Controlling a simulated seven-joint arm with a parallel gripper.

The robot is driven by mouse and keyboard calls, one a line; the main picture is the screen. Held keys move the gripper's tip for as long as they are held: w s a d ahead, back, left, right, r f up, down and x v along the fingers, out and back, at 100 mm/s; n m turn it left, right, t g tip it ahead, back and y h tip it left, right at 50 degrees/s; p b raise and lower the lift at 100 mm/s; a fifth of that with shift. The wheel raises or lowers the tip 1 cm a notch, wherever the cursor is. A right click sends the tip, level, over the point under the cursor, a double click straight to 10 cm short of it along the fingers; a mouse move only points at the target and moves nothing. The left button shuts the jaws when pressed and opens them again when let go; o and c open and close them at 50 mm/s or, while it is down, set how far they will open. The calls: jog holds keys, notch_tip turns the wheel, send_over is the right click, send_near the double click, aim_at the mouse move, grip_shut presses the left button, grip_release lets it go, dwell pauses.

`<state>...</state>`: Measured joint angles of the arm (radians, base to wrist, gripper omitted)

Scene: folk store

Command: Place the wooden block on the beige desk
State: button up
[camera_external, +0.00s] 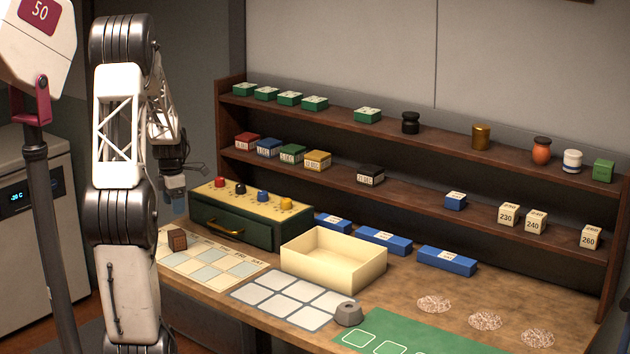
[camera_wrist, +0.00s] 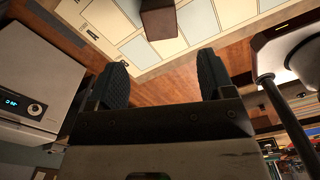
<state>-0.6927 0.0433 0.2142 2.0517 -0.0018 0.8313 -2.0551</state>
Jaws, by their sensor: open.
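A small dark brown wooden block (camera_external: 177,239) rests on a cream calendar-like sheet (camera_external: 215,262) at the left end of the desk. The block (camera_wrist: 158,20) also shows at the top of the wrist view, cut by the frame edge. The desk (camera_external: 405,288) has a mottled tan-brown top. My gripper (camera_external: 180,203) hangs above and close to the block in the external view, partly hidden by my arm. In the wrist view its two dark fingers (camera_wrist: 162,82) are spread apart with nothing between them; the block lies beyond them.
A green drawer box (camera_external: 235,228) with coloured knobs stands behind the sheet. An open cream tray (camera_external: 333,262), a grey gridded mat (camera_external: 290,293), a grey ring-like piece (camera_external: 348,314) and a green mat (camera_external: 400,335) lie rightward. Loaded shelves (camera_external: 420,195) line the back.

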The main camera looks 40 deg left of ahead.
jog(key=shift+d, duration=0.1)
dwell(0.6)
jog(key=s+d+r+m, duration=0.1)
jog(key=d+r+m, duration=0.2)
jog(key=d+m, duration=0.35)
jog(key=s+d+r+m+t, duration=0.1)
jog(key=s+d+r+m, duration=0.2)
jog(key=d, duration=0.6)
jog(key=d+r+m, duration=0.4)
jog(key=d+m, duration=0.1)
jog(key=d, duration=0.3)
jog(key=s+d+r+m+t, duration=0.1)
jog(key=s+d+r+m, duration=0.1)
jog(key=s+d+m, duration=1.4)
jog(key=shift+d+r+m+t, duration=0.25)
jog(key=shift+d+m, duration=0.3)
jog(key=shift+d, duration=0.3)
